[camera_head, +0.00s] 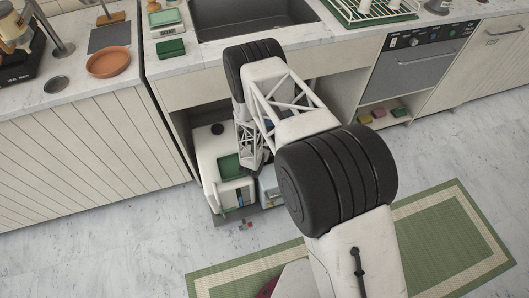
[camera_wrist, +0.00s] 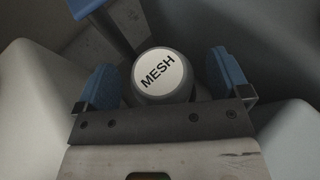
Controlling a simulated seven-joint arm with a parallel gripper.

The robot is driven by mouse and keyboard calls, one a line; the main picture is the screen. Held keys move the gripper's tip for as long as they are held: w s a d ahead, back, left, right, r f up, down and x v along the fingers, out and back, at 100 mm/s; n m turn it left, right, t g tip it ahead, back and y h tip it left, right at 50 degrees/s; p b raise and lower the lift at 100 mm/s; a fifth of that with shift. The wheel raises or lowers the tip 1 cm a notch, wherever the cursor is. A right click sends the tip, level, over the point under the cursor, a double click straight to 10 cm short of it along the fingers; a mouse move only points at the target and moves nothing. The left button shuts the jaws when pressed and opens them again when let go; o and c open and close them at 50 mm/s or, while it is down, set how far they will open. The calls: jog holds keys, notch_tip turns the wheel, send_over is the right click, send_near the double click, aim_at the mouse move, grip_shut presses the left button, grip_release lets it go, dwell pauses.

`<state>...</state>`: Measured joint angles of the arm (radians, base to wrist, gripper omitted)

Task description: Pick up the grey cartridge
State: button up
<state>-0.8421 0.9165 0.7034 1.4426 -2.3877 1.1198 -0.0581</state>
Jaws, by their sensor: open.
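A grey round cartridge with a white top label reading "MESH" (camera_wrist: 162,76) shows in the wrist view. My gripper (camera_wrist: 164,84) is open, with one blue-padded finger on each side of the cartridge. A gap shows at the left finger, and whether the right pad touches is hard to tell. The cartridge's lower side is hidden behind my gripper's front plate. In the head view, my arm reaches down into the open bay under the sink, and I cannot make out the cartridge or the fingertips there.
Pale walls (camera_wrist: 297,140) flank the gripper. In the head view, a white machine with a green panel (camera_head: 229,167) stands in the bay, left of my arm. The sink (camera_head: 250,16) is above, and a green mat (camera_head: 450,230) lies right.

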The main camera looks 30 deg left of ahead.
jog(key=shift+w, duration=0.1)
dwell(0.5)
jog(key=c, duration=1.5)
jog(key=shift+r, duration=0.15)
jog(key=shift+r, duration=4.8)
